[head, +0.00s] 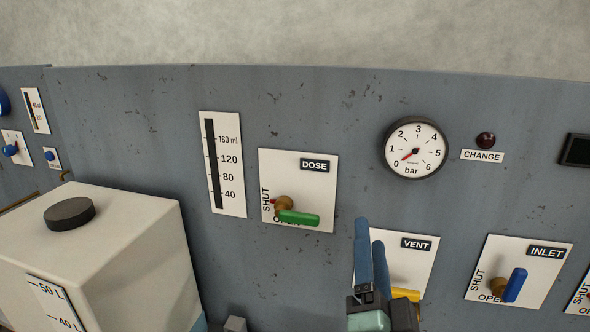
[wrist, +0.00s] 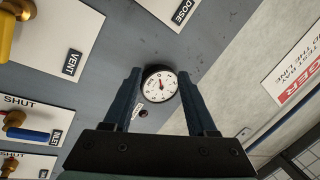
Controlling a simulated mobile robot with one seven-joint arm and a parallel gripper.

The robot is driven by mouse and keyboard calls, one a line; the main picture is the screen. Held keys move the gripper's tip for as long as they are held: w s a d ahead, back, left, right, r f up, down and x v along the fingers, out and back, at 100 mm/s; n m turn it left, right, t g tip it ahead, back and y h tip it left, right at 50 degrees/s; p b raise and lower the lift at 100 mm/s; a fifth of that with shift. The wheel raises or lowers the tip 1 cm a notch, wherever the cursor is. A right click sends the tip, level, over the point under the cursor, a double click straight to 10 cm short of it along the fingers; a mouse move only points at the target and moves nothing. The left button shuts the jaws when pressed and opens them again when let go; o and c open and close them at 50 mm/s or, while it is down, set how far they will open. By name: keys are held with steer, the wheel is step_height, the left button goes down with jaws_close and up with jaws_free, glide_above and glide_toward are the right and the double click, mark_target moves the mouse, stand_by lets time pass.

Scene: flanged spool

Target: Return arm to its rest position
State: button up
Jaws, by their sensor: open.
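My gripper (head: 370,232) is in the lower middle of the head view, its two blue fingers pointing up in front of the VENT plate (head: 423,262). In the wrist view its fingers (wrist: 159,74) are spread apart with nothing held between them. The pressure gauge (wrist: 160,85) shows in the gap, some way beyond the tips. The yellow VENT handle (head: 405,294) is partly hidden behind my gripper in the head view. It also shows at the left edge of the wrist view (wrist: 7,33), apart from the fingers.
The green DOSE handle (head: 298,218) lies sideways, left of my gripper. The blue INLET handle (head: 515,286) sticks out at the right. A white tank (head: 110,240) with a black cap stands at lower left. The grey panel (head: 330,100) above my gripper is clear below the gauge (head: 414,149).

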steer(key=s+a+r+n+t+y, duration=0.1)
steer(key=s+a+r+n+t, duration=0.1)
steer(key=r, duration=0.7)
steer(key=s+a+r+n+t, duration=0.2)
steer(key=s+a+r+n, duration=0.3)
steer(key=r, duration=0.5)
steer(key=s+a+r+n+t+y, duration=0.1)
steer(key=s+r+n, duration=0.4)
steer(key=r, duration=0.5)
steer(key=a+n+t, duration=0.1)
steer(key=a, duration=0.1)
steer(key=shift+s+a+y, duration=0.15)
steer(key=shift+a+y, duration=0.15)
steer(key=shift+a, duration=0.05)
